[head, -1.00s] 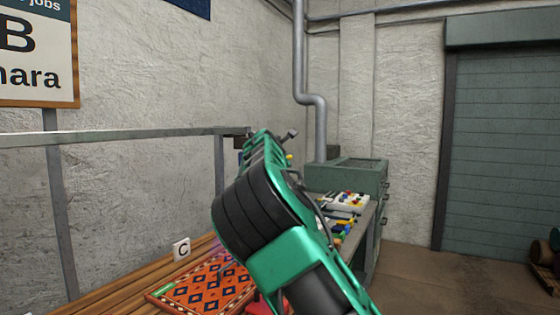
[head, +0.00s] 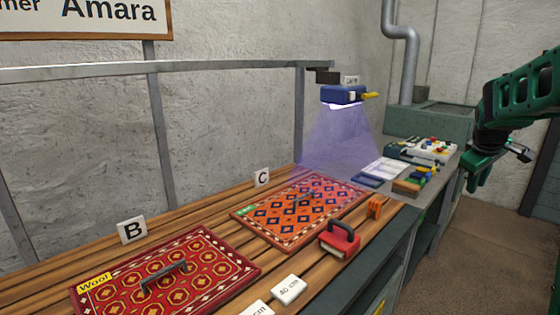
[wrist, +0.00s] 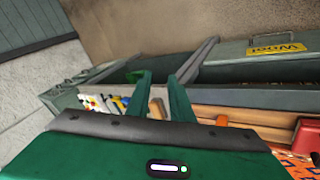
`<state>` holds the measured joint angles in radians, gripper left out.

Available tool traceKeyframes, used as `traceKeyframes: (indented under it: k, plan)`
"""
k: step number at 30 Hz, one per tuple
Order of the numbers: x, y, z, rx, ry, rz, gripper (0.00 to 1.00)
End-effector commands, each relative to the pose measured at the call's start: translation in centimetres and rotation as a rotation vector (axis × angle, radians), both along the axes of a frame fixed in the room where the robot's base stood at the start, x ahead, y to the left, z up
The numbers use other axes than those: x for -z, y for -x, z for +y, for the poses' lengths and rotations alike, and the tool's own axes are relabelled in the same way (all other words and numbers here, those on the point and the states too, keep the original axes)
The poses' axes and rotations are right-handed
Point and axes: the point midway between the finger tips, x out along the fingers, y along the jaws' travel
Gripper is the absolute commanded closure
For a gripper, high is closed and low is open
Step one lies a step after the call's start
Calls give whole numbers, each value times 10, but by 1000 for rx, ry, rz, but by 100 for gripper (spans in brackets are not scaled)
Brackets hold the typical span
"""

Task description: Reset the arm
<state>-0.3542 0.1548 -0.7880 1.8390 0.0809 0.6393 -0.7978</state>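My green arm reaches in from the right edge of the head view. My gripper (head: 480,178) hangs at its end, beside the right side of the grey side bench and apart from it. In the wrist view my gripper (wrist: 160,80) shows two green fingers with a clear gap between them and nothing held. The fingertips are small and dark in the head view.
A wooden bench holds a red rug (head: 215,262) with a dark handled tool (head: 165,277) and an orange rug (head: 275,225). A red brush (head: 340,242) stands near the front edge. A blue lamp (head: 343,95) shines above. Open floor (head: 480,250) lies right.

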Motion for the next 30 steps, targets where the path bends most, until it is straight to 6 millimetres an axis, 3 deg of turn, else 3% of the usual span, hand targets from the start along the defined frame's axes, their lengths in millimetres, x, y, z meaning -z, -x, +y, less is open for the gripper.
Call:
traceKeyframes:
  k: [1, 8, 18, 21, 24, 30]
  plan:
    - [10, 29, 1, 58, -70, 8, 80]
    - [48, 152, 37, 323, -333, 68, 80]
    - [90, 323, 116, 691, -531, 181, 80]
    - [100, 359, 133, 775, -546, 207, 80]
    - [107, 382, 144, 834, -550, 223, 80]
    - [112, 397, 151, 872, -550, 234, 80]
